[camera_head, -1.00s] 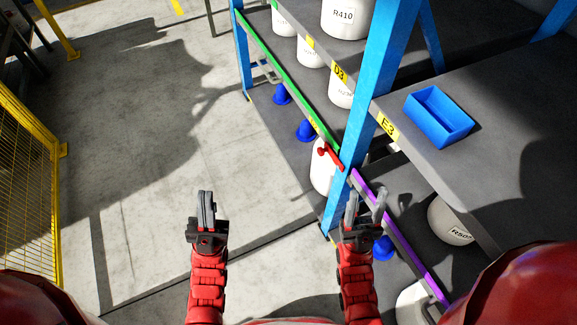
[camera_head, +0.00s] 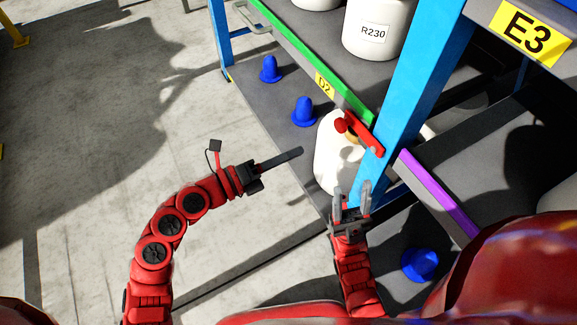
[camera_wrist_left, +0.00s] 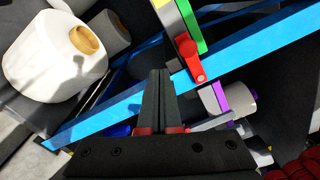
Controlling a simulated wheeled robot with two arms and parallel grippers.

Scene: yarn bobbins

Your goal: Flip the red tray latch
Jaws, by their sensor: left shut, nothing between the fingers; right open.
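The red latch (camera_head: 361,135) sits at the right end of the green-edged tray (camera_head: 311,66), against the blue post. It slants from a round knob at upper left down to the post. In the left wrist view the red latch (camera_wrist_left: 189,57) is just ahead and right of my fingertips, apart from them. My left gripper (camera_head: 299,151) is shut and empty, pointing right toward the latch with a gap between; its closed fingers also show in the wrist view (camera_wrist_left: 159,73). My right gripper (camera_head: 353,186) is open and empty, below the latch near the post's foot.
The blue post (camera_head: 410,75) stands right of the latch. A white bobbin (camera_head: 336,165) is on the lower shelf below it, with blue cones (camera_head: 304,111) left of it. A purple-edged tray (camera_head: 438,192) lies right. White bobbin R230 (camera_head: 378,28) stands behind.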

